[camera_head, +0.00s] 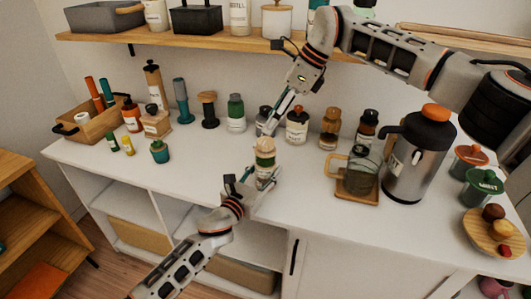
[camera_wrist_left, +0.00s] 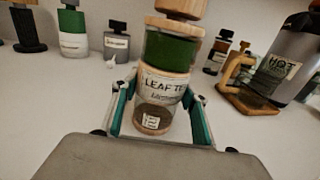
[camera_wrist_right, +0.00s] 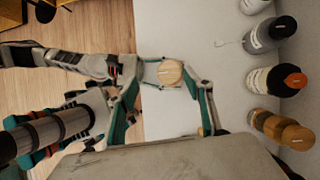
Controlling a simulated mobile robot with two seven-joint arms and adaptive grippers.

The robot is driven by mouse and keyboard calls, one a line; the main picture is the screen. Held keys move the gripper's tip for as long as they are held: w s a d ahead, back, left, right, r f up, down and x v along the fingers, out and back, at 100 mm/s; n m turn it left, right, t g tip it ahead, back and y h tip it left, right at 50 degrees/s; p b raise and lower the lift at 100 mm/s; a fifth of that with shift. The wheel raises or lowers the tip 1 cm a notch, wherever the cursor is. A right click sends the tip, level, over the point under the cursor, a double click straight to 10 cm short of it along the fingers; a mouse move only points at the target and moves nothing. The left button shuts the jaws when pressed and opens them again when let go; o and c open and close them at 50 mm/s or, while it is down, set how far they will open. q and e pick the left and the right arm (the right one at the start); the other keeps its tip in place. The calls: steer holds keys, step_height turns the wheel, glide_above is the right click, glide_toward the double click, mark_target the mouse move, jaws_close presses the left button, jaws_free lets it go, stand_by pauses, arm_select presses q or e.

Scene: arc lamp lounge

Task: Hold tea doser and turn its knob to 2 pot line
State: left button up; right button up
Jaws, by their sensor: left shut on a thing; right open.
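The tea doser (camera_head: 265,170) stands upright near the front edge of the white counter. In the left wrist view the doser (camera_wrist_left: 160,85) has a wooden top, a green band, a "LEAF TE…" label and a small number tag low down. Its wooden knob (camera_wrist_left: 182,8) is cut off at the top there. My left gripper (camera_head: 257,182) is shut on the doser's lower body, fingers on both sides. My right gripper (camera_head: 269,130) is open above the doser, pointing down. In the right wrist view the round knob (camera_wrist_right: 170,72) lies between its spread fingertips. No pot line is readable.
Several bottles and jars, including a green bottle (camera_head: 236,115), stand behind the doser. At right are a glass mug on a wooden coaster (camera_head: 358,191) and a steel hot flask (camera_head: 412,160). A wooden shelf (camera_head: 190,47) hangs above.

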steer(key=s+a+f+m+y, duration=0.3)
steer(key=s+a+m+y, duration=0.1)
steer(key=m+y, duration=0.2)
steer(key=n+t+y, duration=0.1)
steer(key=n+t, duration=1.1)
steer(key=n, duration=2.4)
glide_toward(272, 147)
steer(key=x, duration=1.2)
steer(key=shift+w+a+r, duration=0.1)
steer(key=shift+w+a, duration=0.05)
steer(key=shift+a, duration=0.05)
steer(key=c, duration=1.1)
